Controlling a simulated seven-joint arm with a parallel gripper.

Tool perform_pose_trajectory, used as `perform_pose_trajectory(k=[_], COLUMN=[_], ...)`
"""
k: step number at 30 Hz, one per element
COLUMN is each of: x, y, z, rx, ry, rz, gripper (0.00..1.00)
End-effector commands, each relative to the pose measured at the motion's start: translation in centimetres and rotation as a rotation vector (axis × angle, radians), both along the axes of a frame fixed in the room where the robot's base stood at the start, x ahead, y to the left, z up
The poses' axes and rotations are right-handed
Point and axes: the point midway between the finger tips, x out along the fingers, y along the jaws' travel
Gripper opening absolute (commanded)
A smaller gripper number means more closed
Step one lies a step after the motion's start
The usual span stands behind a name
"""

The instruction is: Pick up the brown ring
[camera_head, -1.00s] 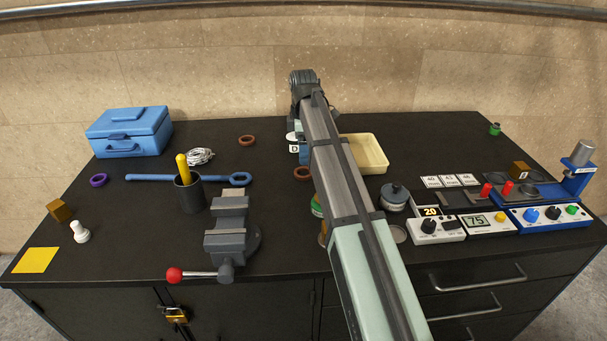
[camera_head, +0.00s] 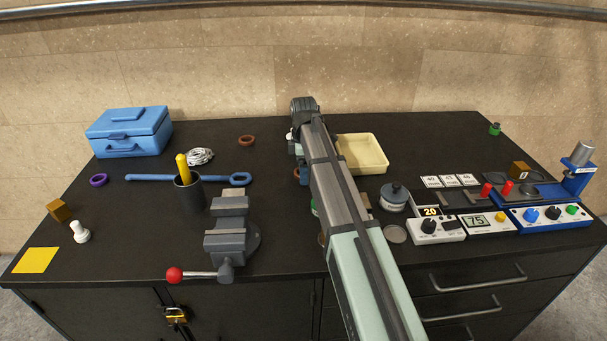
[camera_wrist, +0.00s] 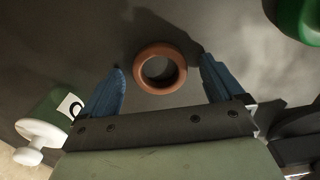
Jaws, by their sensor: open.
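A brown ring (camera_wrist: 140,68) lies flat on the dark tabletop in the wrist view. My gripper (camera_wrist: 164,64) is open, with its blue fingers on either side of the ring and gaps on both sides. In the head view the ring's left part (camera_head: 297,172) shows beside my blue fingers (camera_head: 304,176); my arm hides the rest. I cannot tell the exact height of the fingertips above the table. A second brown ring (camera_head: 247,144) lies farther back and to the left, apart from my gripper.
A cream tray (camera_head: 377,141) stands right of my arm. A green item (camera_wrist: 305,20) is at the wrist view's top right, and a white knob-like item (camera_wrist: 40,133) at its left. A blue wrench (camera_head: 160,178) and a vise (camera_head: 230,228) are to the left.

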Motion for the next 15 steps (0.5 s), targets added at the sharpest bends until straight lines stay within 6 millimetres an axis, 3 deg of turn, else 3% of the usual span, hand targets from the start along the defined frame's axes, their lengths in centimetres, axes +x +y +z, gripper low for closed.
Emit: perform_pose_trajectory(k=[3,15], x=[0.02,0.01], y=[0.00,0.01], z=[0.05,0.08], rx=[0.000,0.000], ry=[0.000,0.000], rz=[0.000,0.000], gripper=[0.94,0.56])
